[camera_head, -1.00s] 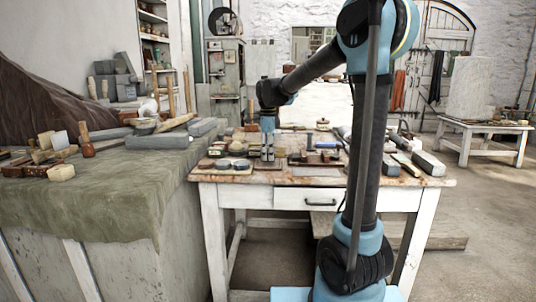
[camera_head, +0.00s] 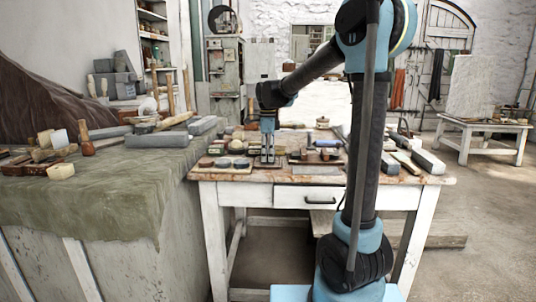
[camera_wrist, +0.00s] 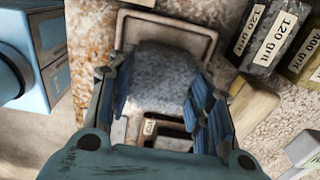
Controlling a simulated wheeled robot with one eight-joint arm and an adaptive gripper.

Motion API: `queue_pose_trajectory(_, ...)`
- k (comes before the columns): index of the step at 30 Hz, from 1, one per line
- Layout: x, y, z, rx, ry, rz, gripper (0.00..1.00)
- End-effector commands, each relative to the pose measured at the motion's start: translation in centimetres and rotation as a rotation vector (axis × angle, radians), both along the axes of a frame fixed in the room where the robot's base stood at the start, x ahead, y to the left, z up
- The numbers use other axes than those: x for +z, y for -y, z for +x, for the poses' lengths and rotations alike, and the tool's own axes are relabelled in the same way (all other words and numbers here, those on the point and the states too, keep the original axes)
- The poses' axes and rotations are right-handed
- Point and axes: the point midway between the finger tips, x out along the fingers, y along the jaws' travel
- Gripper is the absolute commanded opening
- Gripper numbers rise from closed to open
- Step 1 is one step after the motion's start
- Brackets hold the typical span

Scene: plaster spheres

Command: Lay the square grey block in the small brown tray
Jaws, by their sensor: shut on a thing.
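The square grey block (camera_wrist: 165,75), speckled, lies between the two blue-padded fingers of my gripper (camera_wrist: 163,88) in the wrist view. My gripper is shut on it. A small tray with a raised brown-grey rim (camera_wrist: 165,20) shows behind and around the block. The block overlaps the tray's inside in this view; I cannot tell whether it touches the floor of the tray. In the head view my gripper (camera_head: 268,154) points straight down, low over the worktable, and the block is too small to make out there.
Dark grit blocks with paper labels (camera_wrist: 263,32) lie right of the tray in the wrist view, with a pale wooden piece (camera_wrist: 252,108) nearer. In the head view the white table (camera_head: 250,178) holds many small tools. A green-draped bench (camera_head: 110,190) stands left.

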Motion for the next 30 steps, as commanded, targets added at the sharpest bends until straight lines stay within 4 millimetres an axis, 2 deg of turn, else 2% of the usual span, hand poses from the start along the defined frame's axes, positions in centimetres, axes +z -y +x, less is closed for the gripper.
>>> queue_pose_trajectory(9, -0.52, 0.00, 0.01, 0.000, 0.000, 0.000, 0.11)
queue_pose_trajectory(10, -0.51, 0.00, 0.00, 0.000, 0.000, 0.000, 0.51)
queue_pose_trajectory(12, -0.50, 0.00, 0.00, 0.000, 0.000, 0.000, 0.67)
queue_pose_trajectory(13, -0.50, 0.00, 0.00, 0.000, 0.000, 0.000, 0.70)
queue_pose_trajectory(30, -0.50, 0.00, 0.00, 0.000, 0.000, 0.000, 0.70)
